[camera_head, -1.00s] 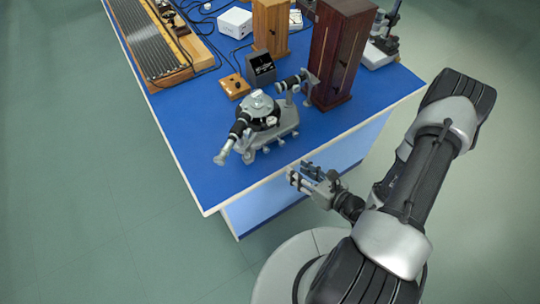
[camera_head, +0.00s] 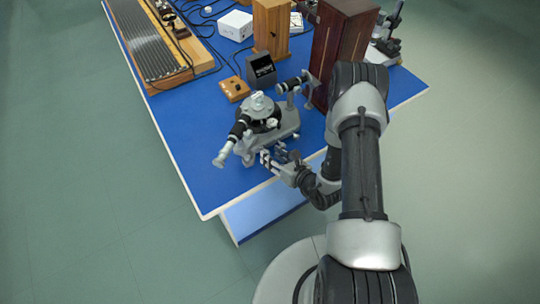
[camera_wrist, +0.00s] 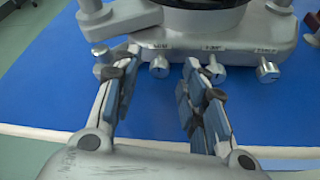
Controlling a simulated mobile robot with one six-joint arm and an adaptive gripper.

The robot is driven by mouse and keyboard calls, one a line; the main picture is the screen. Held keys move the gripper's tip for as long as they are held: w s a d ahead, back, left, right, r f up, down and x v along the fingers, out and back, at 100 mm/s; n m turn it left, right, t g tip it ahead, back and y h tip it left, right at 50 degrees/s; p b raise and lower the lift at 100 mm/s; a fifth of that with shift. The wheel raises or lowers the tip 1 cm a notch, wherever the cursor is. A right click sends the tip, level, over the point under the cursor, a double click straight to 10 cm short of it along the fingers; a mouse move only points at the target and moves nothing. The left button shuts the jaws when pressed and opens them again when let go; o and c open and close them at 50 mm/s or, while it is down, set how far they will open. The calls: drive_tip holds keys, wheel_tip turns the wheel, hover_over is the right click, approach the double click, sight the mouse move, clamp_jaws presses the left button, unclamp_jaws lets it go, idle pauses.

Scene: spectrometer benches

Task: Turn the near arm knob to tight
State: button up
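The spectrometer (camera_head: 262,118) stands on the blue bench near its front edge, and its grey base (camera_wrist: 190,38) fills the top of the wrist view. Several small silver knobs stick out of the base's front. One knob (camera_wrist: 159,67) shows between my fingers, another (camera_wrist: 215,72) is just behind the right finger, and one (camera_wrist: 267,72) is farther right. A knob (camera_wrist: 101,53) is at the left finger. Labels above them are too blurred to read surely. My gripper (camera_wrist: 156,85) is open and empty, its fingertips close in front of the base.
The blue bench (camera_head: 185,130) is clear left of the spectrometer. A small wooden box (camera_head: 234,89), a black meter box (camera_head: 261,70) and a dark wooden cabinet (camera_head: 335,50) stand behind it. The bench's white front edge runs beneath my gripper.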

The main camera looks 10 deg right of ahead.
drive_tip(key=shift+x, duration=1)
drive_tip(key=shift+c, duration=0.5)
clamp_jaws()
